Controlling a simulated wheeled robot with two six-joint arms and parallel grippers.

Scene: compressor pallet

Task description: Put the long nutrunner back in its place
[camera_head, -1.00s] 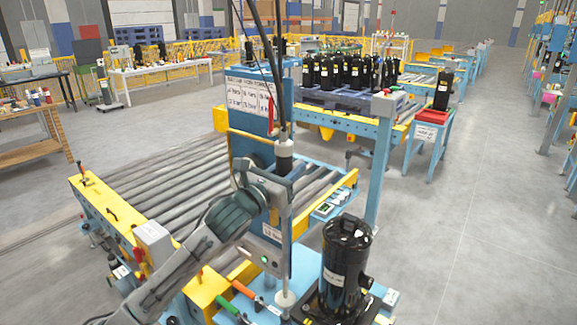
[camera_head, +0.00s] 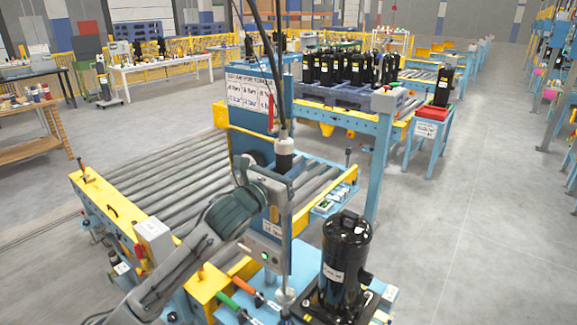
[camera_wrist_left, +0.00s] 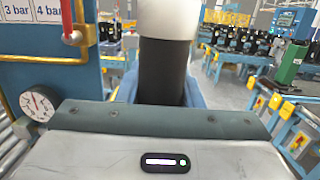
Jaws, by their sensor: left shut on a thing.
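The long nutrunner (camera_head: 284,146) hangs upright from dark cables, with a dark body, a pale collar and a long thin shaft reaching down to a round pale end. My left gripper (camera_head: 278,182) is shut on it at its upper part, just in front of the blue station panel. In the left wrist view, a pale collar and dark cylinder of the nutrunner (camera_wrist_left: 163,70) stand upright beyond the gripper's housing; the fingertips are hidden there. I cannot make out its holder. My right gripper is not in view.
A black compressor (camera_head: 346,262) stands close to the right of the shaft. A blue panel (camera_head: 245,122) with pressure labels stands behind the tool, beside a roller conveyor (camera_head: 170,180). Handled tools (camera_head: 238,306) lie low in front. The floor at right is clear.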

